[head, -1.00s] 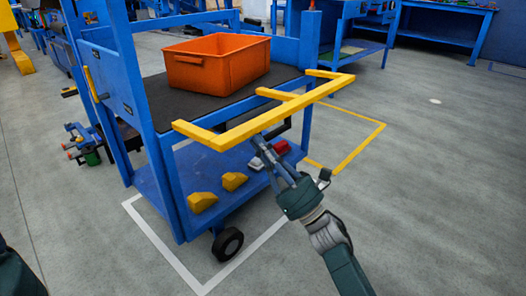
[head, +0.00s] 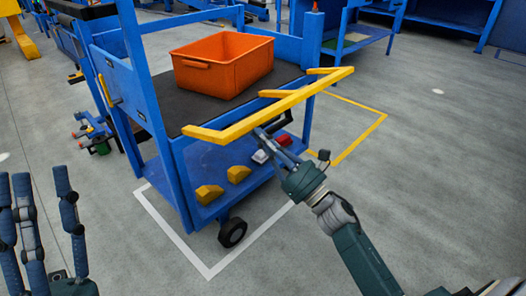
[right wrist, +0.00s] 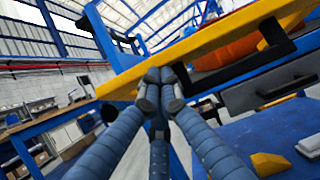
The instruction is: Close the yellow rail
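The yellow rail (head: 285,106) sticks out from the near side of the blue cart (head: 158,120), above its lower shelf. It shows close up in the right wrist view (right wrist: 215,42). My right gripper (head: 262,136) is just below the rail's long bar. In the right wrist view its fingers (right wrist: 160,84) come together at the tips, with nothing seen between them, close to the rail's lower edge; whether they touch it I cannot tell. My left gripper (head: 42,222) is at the lower left, open and empty, away from the cart.
An orange bin (head: 222,66) stands on the cart's dark top. Yellow blocks (head: 209,193) and other small items lie on the lower shelf (head: 175,172). A black wheel (head: 232,232) is at the near corner. Grey floor on the right is free; blue workbenches (head: 445,22) stand behind.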

